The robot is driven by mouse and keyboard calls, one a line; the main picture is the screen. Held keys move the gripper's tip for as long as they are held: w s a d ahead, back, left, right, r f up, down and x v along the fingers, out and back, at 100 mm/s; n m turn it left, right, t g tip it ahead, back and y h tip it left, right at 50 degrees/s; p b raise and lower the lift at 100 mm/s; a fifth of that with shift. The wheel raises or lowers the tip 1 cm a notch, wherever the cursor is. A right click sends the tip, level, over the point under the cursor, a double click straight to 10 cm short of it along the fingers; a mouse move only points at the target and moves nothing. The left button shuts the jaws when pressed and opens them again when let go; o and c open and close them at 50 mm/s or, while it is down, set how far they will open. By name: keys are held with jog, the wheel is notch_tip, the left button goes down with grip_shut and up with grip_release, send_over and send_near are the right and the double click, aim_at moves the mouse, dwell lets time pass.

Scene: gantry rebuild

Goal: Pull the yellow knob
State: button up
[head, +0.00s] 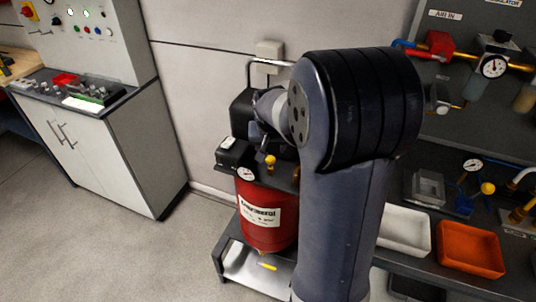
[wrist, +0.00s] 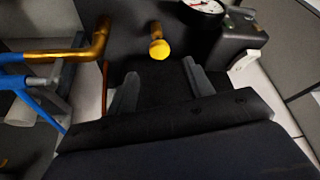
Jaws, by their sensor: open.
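A small yellow knob (head: 270,160) sits on a brass stem on top of the red compressor (head: 268,235), beside a round gauge (head: 246,174). In the wrist view the yellow knob (wrist: 160,49) is at the top centre, just beyond and roughly between my fingertips. My gripper (wrist: 160,80) is open, with nothing between its two dark fingers. In the head view my gripper (head: 262,136) is partly hidden by my arm, above and close to the knob. The gap between fingers and knob is hard to judge.
A copper pipe (wrist: 70,54) and blue tubing (wrist: 32,84) lie left of my fingers in the wrist view. Another yellow knob (head: 488,188) is on the right-hand bench, near a white tray (head: 404,249) and an orange tray (head: 470,272). The floor (head: 120,255) at left is clear.

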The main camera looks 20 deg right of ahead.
aim_at(270, 158)
jog(key=x, duration=0.6)
jog(key=shift+w+f+p, duration=0.15)
jog(key=shift+f+p, duration=0.1)
jog(key=shift+p, duration=0.1)
grip_shut()
